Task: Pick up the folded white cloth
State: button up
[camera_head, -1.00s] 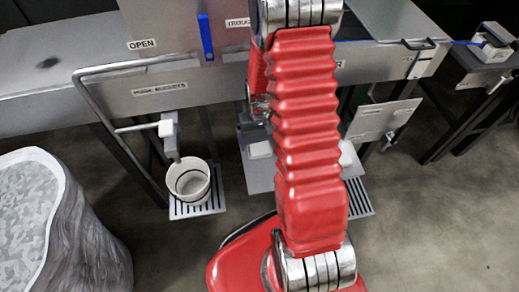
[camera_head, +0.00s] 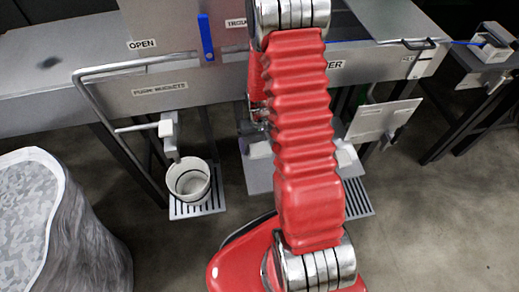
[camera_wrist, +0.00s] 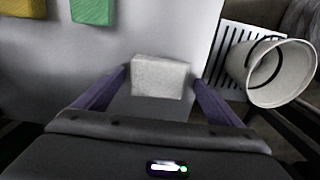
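The folded white cloth (camera_wrist: 160,77) is a small pale block on a grey shelf. In the wrist view it sits at the fingertips of my gripper (camera_wrist: 161,78), between the two purple fingers. The fingers are apart, with a visible gap on each side of the cloth. In the head view a white piece (camera_head: 260,150), which looks like this cloth, shows on the shelf (camera_head: 257,178) just left of my red arm. My gripper is mostly hidden behind the arm there.
A white bucket (camera_wrist: 270,73) stands on a slotted tray beside the shelf; it also shows in the head view (camera_head: 189,182). Green (camera_wrist: 93,11) and yellow (camera_wrist: 22,8) pieces lie on the shelf. A metal bench with a rail (camera_head: 95,100) is behind.

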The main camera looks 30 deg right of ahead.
aim_at(259, 148)
jog(key=c, duration=1)
notch_tip(259, 148, up, 10)
dwell(0.5)
dwell(0.4)
